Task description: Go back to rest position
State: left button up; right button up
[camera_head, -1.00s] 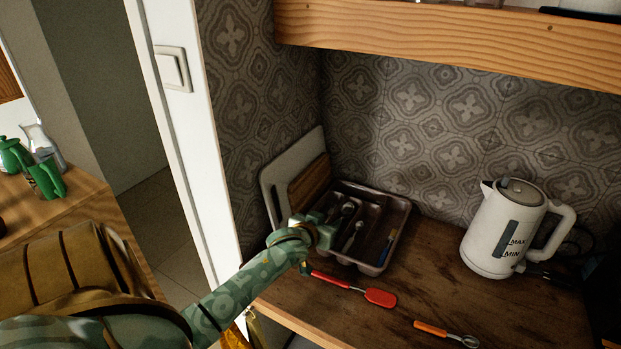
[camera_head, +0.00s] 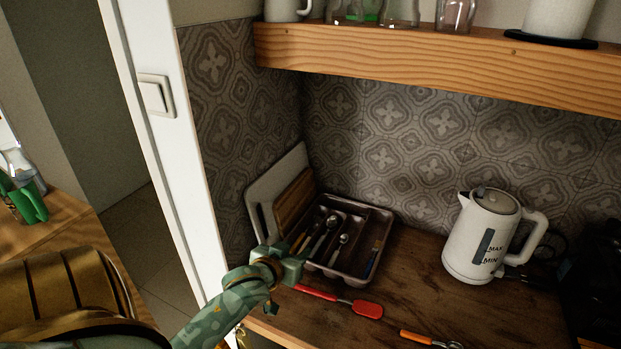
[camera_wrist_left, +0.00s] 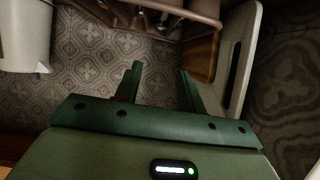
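My left gripper (camera_head: 292,264) is at the near left corner of the cutlery tray (camera_head: 386,226), next to the red spatula's handle. In the left wrist view my left gripper (camera_wrist_left: 160,71) has its two green fingers apart, with nothing between them. The grey tray holds spoons (camera_head: 330,228) and other utensils; its rim also shows at the top of the wrist view. I cannot tell the exact gap between gripper and tray. My right gripper is in neither view.
A red spatula (camera_head: 366,309) and an orange-handled utensil (camera_head: 418,337) lie on the wooden counter (camera_head: 480,310). A white kettle (camera_head: 478,240) stands at the right. Cutting boards (camera_head: 272,190) lean at the left. A wooden shelf (camera_head: 430,60) with glassware runs above.

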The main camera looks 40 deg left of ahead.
pick_arm(q)
jog(key=s+d+f+m+g, duration=0.1)
jog(key=s+d+m+g, duration=0.5)
jog(key=s+d+m, duration=0.55)
jog(key=s+d+f+g+h+b, duration=0.1)
jog(key=s+d+f, duration=0.15)
jog(key=f, duration=0.65)
jog(key=s+d+f+n+g+h, duration=0.1)
jog(key=s+f, duration=0.2)
jog(key=f, duration=0.6)
jog(key=s+d+f+g+b, duration=0.1)
jog(key=s+d+f, duration=0.1)
jog(key=f, duration=0.7)
jog(key=s+f+n+g+h+b, duration=0.1)
jog(key=s+f+n+g+h, duration=0.1)
jog(key=s+f, duration=1.6)
jog(key=shift+s+n+g, duration=0.5)
jog(key=shift+s+n, duration=0.15)
jog(key=shift+s, duration=0.55)
